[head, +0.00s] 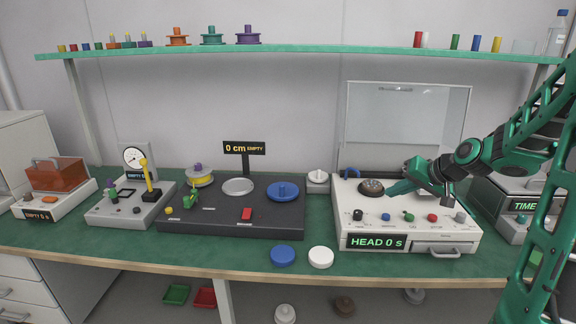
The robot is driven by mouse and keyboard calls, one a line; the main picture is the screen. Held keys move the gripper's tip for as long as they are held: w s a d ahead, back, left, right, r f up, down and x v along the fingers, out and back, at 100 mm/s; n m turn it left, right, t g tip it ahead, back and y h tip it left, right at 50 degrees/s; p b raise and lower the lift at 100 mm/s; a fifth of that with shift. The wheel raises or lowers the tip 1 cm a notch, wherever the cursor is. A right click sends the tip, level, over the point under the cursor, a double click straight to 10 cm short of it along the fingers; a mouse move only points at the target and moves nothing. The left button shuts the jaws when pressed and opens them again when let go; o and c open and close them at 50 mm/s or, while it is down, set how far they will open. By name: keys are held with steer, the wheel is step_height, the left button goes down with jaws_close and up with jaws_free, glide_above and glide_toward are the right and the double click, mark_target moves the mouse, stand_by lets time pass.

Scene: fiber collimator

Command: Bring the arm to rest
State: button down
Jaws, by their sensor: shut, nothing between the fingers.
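My green and black arm reaches in from the right side of the head view. My gripper (392,190) is shut and empty. It points left, just above the white box with the "HEAD 0 s" display (376,242), close to the right side of the round dark disc (371,187) on its top. I cannot tell whether the fingertips touch the disc.
A clear upright panel (420,115) stands behind the white box. A dark winder box (290,222) with spools is left of it. Blue (283,255) and white (321,257) discs lie at the front edge. A green shelf (300,49) runs above. A "TIME" box (525,206) stands right.

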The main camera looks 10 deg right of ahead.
steer(key=s+a+g+h, duration=0.1)
steer(key=s+a+g, duration=0.2)
steer(key=s, duration=1.4)
steer(key=s+a+m+g+h, duration=0.1)
steer(key=s+g, duration=0.4)
steer(key=s, duration=1.3)
steer(key=shift+a+f+g+h, duration=0.4)
steer(key=shift+a+f+h, duration=0.1)
steer(key=shift+a, duration=0.4)
steer(key=shift+w, duration=0.1)
steer(key=shift+w+f, duration=0.2)
steer(key=shift+w, duration=0.4)
